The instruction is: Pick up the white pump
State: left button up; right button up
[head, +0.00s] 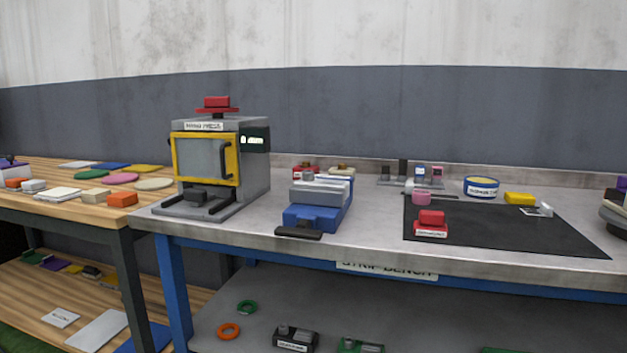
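I cannot pick out a thing that is clearly a white pump. A small white piece (545,209) lies at the right on the black mat (500,234), too small to identify. A cream-topped item (341,169) stands at the back of the steel bench (374,228), partly hidden behind the blue vise. Small white blocks (34,185) lie on the wooden table at the left. Neither of my grippers is in view.
A grey press with a yellow-framed door (206,159) and a blue vise (316,215) stand on the bench. A red labelled block (431,225) sits on the mat. The wooden table (62,209) holds coloured discs. Lower shelves (270,312) hold rings and dark parts.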

aim_at(308, 179)
jog(key=i, duration=0.95)
jog(key=z, duration=0.4)
jog(key=k+j+z, duration=0.1)
jog(key=z, duration=0.3)
jog(key=k+z, duration=0.15)
jog(key=z, duration=0.2)
jog(key=k+z, duration=0.1)
jog(key=z, duration=0.3)
